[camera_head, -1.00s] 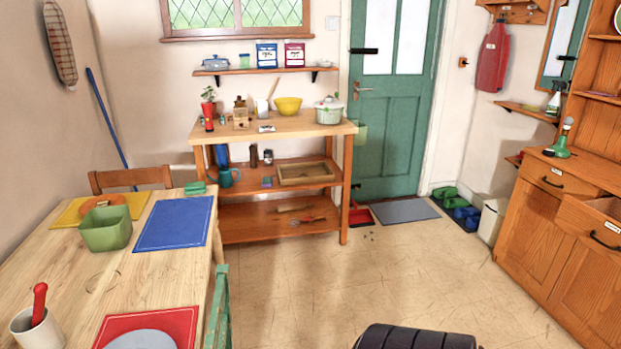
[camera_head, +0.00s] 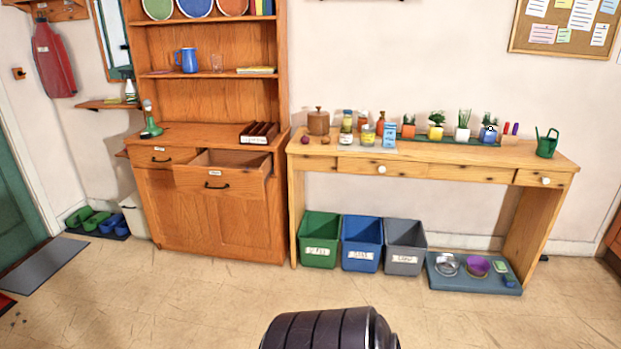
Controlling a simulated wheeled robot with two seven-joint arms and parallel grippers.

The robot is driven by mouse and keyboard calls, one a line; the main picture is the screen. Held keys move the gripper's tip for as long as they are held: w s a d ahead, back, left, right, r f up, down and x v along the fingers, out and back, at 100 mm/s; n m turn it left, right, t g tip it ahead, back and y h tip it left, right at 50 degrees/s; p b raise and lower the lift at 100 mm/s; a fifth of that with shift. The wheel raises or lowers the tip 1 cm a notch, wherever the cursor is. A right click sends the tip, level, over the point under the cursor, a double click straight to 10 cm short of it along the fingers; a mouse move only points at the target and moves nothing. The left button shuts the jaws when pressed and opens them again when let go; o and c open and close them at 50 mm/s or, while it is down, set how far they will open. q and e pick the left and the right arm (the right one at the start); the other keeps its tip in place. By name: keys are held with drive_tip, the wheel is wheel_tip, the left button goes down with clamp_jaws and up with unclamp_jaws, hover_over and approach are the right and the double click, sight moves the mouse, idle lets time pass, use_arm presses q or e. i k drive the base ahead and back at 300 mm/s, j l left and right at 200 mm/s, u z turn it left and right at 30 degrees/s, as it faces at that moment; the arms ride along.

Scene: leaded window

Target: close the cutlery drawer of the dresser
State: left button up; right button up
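The wooden dresser (camera_head: 240,228) stands against the wall left of centre in the head view. It has two drawers side by side under its worktop. The right drawer (camera_head: 222,180) is pulled well out, with its inside partly visible and a dark handle and a small label on its front. The left drawer (camera_head: 162,157) is shut and also has a dark handle and a label. The labels are too small to read. Neither of my grippers is in view.
A side table (camera_head: 430,158) with pots and jars stands right of the dresser. Below it are green (camera_head: 318,240), blue (camera_head: 361,244) and grey (camera_head: 404,246) bins and a tray (camera_head: 448,282) with bowls. The floor (camera_head: 170,300) before the dresser is clear.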

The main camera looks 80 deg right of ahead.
sight(223, 173)
drive_tip(key=z, duration=2.05)
drive_tip(key=i, duration=0.3)
drive_tip(key=l+z, duration=0.05)
